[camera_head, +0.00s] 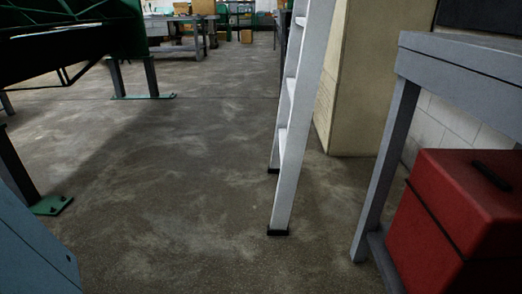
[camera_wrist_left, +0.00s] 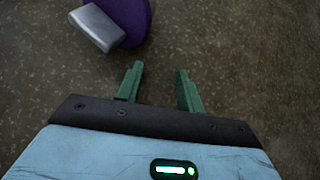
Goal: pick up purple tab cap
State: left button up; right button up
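A purple rounded piece (camera_wrist_left: 132,16) with a pale grey block-like tab (camera_wrist_left: 97,27) shows at the top of the left wrist view, cut off by the upper edge; it appears to be the purple tab cap. My left gripper (camera_wrist_left: 159,70) has its two green fingers apart with only the speckled floor seen between them. The cap is ahead of the fingertips and to their left in the picture, apart from them. I do not see the cap in the head view. Neither gripper's fingers show in the head view.
A white stepladder (camera_head: 292,130) stands on the concrete floor before a tall beige cabinet (camera_head: 360,80). A grey bench (camera_head: 460,60) with a red toolbox (camera_head: 450,225) is at right. A green machine (camera_head: 110,35) stands at upper left. The middle floor is clear.

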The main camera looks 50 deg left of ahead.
pick_arm(q)
jog(key=c, duration=0.7)
grip_shut()
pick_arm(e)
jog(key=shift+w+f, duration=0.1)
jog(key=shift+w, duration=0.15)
pick_arm(q)
grip_release()
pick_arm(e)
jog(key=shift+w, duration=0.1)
pick_arm(q)
jog(key=o, duration=2.1)
jog(key=shift+o, duration=0.2)
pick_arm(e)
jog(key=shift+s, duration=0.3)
